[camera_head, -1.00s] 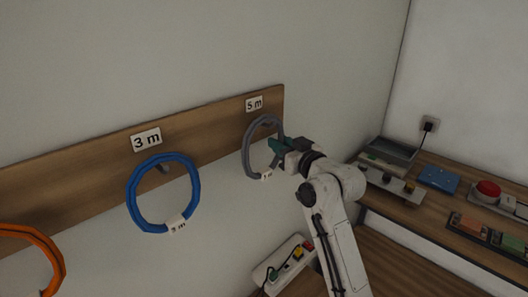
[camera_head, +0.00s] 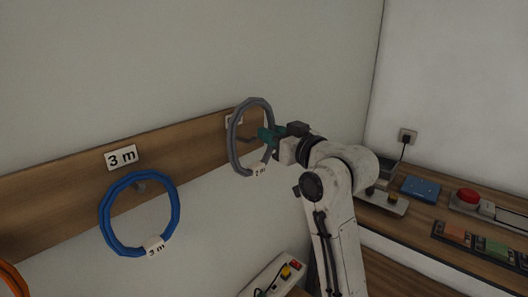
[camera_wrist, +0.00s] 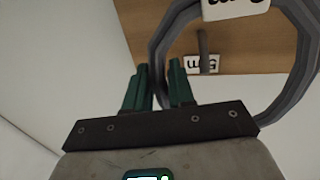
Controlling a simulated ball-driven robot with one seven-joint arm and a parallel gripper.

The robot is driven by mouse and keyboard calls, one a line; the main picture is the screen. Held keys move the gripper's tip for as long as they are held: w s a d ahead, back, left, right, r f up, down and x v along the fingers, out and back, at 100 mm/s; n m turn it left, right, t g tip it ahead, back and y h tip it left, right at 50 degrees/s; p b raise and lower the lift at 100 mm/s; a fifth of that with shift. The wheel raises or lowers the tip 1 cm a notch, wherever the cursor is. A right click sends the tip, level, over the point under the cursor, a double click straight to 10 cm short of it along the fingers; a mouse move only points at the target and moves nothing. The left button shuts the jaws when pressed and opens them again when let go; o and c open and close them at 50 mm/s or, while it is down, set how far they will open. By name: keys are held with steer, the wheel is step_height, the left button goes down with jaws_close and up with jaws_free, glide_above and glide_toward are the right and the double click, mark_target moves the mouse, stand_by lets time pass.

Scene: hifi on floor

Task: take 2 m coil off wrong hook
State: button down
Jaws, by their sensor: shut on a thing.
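The grey coil (camera_head: 233,147) with a small white tag (camera_head: 259,171) is in front of the board, by the 5 m sign (camera_wrist: 202,64). The tag's number is too small to be sure of. My gripper (camera_head: 265,134) has its green fingers shut on the right side of the coil's ring. In the wrist view the coil (camera_wrist: 308,45) passes between the fingertips (camera_wrist: 161,68). The hook (camera_wrist: 204,44) shows inside the ring's opening in that view. I cannot tell whether the coil is clear of the hook's tip.
The wooden board (camera_head: 60,184) runs along the wall. A blue coil (camera_head: 105,223) hangs under the 3 m sign (camera_head: 122,157), and an orange coil (camera_head: 12,278) is at the left edge. A bench with a red button (camera_head: 467,196) is at right. A power strip (camera_head: 274,275) is below.

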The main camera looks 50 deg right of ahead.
steer(key=s+a+r+p, duration=0.2)
steer(key=s+r+p, duration=0.2)
steer(key=s+p, duration=0.3)
steer(key=shift+s+a, duration=0.3)
steer(key=shift+s, duration=0.5)
